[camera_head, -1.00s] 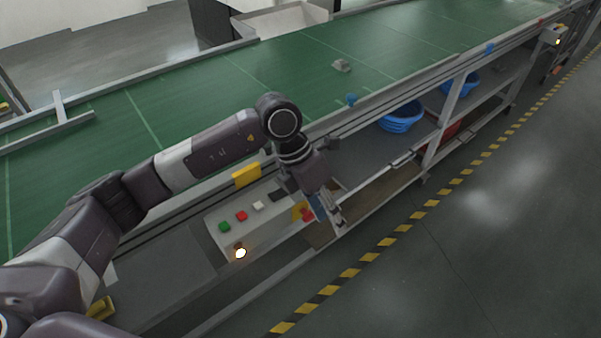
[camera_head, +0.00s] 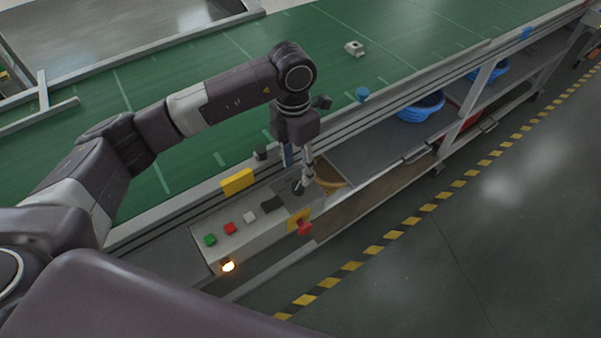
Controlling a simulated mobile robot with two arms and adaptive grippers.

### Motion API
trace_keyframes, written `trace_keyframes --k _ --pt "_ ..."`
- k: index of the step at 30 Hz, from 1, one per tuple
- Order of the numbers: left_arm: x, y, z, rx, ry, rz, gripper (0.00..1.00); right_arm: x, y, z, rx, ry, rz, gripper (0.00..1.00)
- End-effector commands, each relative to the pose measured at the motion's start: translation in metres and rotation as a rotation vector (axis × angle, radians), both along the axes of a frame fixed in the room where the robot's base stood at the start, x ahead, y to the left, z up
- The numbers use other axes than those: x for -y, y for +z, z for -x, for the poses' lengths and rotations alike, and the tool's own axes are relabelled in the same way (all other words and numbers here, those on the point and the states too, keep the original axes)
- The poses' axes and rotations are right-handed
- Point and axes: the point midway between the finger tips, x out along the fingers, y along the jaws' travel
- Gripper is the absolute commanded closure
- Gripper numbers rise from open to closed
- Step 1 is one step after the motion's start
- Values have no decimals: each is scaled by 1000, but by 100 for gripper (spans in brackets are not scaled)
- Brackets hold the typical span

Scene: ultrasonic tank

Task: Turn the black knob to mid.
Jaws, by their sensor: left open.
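The control box (camera_head: 222,250) stands beside the green conveyor, with a green button (camera_head: 209,240), a red button (camera_head: 230,228), a white button (camera_head: 249,216) and a flat black patch (camera_head: 272,204) in a row on top. A small dark piece at the right end of this row seems to be the black knob (camera_head: 297,188). My left gripper (camera_head: 305,180) points down over that end, its open fingers close to the knob and partly covering it. I cannot tell whether they touch it or which way the knob points. My right gripper is out of view.
A red emergency button (camera_head: 304,227) on a yellow plate (camera_head: 293,219) sits on the box's front, with a lit lamp (camera_head: 228,266) to its left. The conveyor's edge rail (camera_head: 205,187) runs behind the box.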

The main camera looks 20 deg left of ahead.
Motion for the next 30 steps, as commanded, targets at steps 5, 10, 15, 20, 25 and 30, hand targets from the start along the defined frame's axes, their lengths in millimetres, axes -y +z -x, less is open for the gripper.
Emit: trace_keyframes --k 5,10,15,20,25,30 --pt "1 -28 2 -4 0 -1 57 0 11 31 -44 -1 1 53" --pt "3 -49 2 -3 0 1 57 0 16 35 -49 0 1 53" --pt "3 -57 2 0 -2 0 57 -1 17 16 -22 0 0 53" --pt "3 -57 2 0 -2 0 57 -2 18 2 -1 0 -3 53" --pt "3 -57 2 0 -2 0 72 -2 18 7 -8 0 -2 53" --pt "3 -57 2 0 -1 0 90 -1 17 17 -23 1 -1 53"
